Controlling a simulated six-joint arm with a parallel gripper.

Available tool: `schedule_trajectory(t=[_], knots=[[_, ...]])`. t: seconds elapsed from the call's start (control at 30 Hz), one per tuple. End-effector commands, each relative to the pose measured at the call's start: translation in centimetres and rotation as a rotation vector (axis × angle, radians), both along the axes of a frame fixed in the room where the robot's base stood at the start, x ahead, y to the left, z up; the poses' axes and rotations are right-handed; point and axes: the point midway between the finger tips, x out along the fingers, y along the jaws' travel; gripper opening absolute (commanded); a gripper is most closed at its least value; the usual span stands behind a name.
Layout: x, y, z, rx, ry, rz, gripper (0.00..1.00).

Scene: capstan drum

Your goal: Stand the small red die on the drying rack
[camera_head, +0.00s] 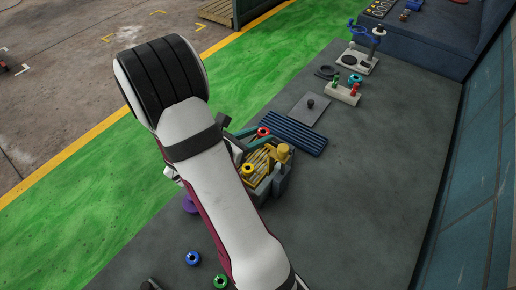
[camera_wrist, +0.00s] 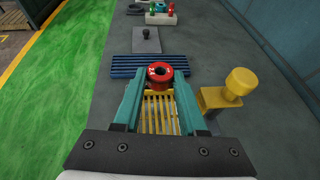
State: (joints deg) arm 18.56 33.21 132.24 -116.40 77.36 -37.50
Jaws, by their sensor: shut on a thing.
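The small red die (camera_head: 263,131) is a short ring-shaped piece with a hole in its top. It sits between the teal fingertips of my gripper (camera_wrist: 160,78), which is shut on it; it also shows in the wrist view (camera_wrist: 160,70). The die appears upright, with its hole facing up. A blue ribbed rack (camera_head: 292,134) lies flat on the grey bench beyond the die; it also shows in the wrist view (camera_wrist: 150,64). The die is on the near side of this rack. My arm hides part of the bench in the head view.
Yellow slats (camera_wrist: 160,112) show below my gripper, beside a yellow-capped post (camera_wrist: 240,84). A yellow die (camera_head: 248,169) is near them. A grey plate with a dark knob (camera_head: 310,104) lies beyond the rack. Blue (camera_head: 193,258) and green (camera_head: 220,282) dies sit nearer. The bench's right side is clear.

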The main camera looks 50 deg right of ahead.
Motion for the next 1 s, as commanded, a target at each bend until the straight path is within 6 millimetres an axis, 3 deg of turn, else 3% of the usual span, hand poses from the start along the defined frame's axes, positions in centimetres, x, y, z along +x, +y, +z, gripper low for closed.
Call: schedule_trajectory(t=[0.07,0.17,0.33,0.5,0.63,0.73,1.0], knots=[[0.1,-0.3,1.1,-0.001,-0.004,-0.003,0.00],[0.2,-2.3,1.3,0.003,-0.006,-0.014,0.00],[-0.2,-9.2,0.0,0.007,-0.009,-0.039,0.00],[-2.2,-15.8,-1.2,0.004,-0.003,-0.059,0.00],[-3.0,-18.1,-1.7,0.001,0.001,-0.062,0.00],[-1.0,-18.3,-3.0,0.002,0.004,-0.057,0.00],[6.7,-17.7,-7.7,0.000,0.001,-0.060,0.00]])
